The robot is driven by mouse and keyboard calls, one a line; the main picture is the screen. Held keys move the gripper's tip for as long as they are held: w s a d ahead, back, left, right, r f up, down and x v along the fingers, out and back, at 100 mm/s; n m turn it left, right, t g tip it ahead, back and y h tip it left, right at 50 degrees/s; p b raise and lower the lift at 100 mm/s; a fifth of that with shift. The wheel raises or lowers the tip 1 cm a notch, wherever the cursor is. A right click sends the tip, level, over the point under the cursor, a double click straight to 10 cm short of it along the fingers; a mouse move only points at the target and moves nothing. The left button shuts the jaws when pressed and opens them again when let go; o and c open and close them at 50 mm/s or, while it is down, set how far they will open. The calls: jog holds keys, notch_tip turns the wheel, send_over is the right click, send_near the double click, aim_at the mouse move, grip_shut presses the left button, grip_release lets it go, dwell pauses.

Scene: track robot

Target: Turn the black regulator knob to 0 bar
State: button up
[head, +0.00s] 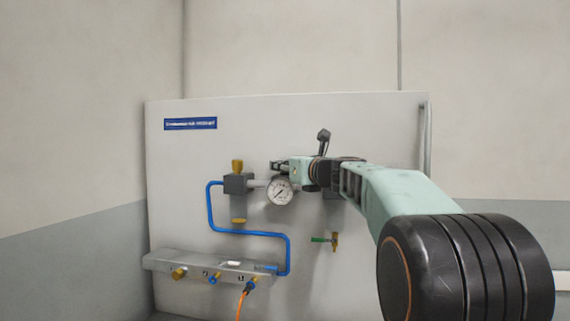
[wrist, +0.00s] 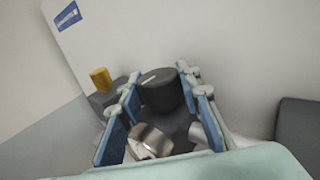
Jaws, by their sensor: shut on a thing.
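The black regulator knob (wrist: 161,89) is a round dark cap with a pale mark on its top. In the wrist view it sits between the two blue-grey fingers of my gripper (wrist: 158,88), which are shut on it from both sides. The pressure gauge (head: 280,191) has a white dial and hangs below my gripper in the head view; its needle is too small to read. In the head view my gripper (head: 278,166) is just above the gauge, and the knob cannot be made out there. A metal part (wrist: 150,140) shows below the knob in the wrist view.
A yellow-topped valve (head: 238,180) stands left of the gauge, with a blue hose (head: 212,212) running down to a grey manifold (head: 205,267). A green-handled valve (head: 322,239) is at lower right. The white panel (head: 300,115) has free room above.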

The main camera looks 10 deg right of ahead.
jog(key=shift+n+g+y+p, duration=0.35)
jog(key=shift+n+y, duration=0.15)
jog(key=shift+y, duration=0.4)
jog(key=o, duration=1.2)
jog(key=v, duration=1.2)
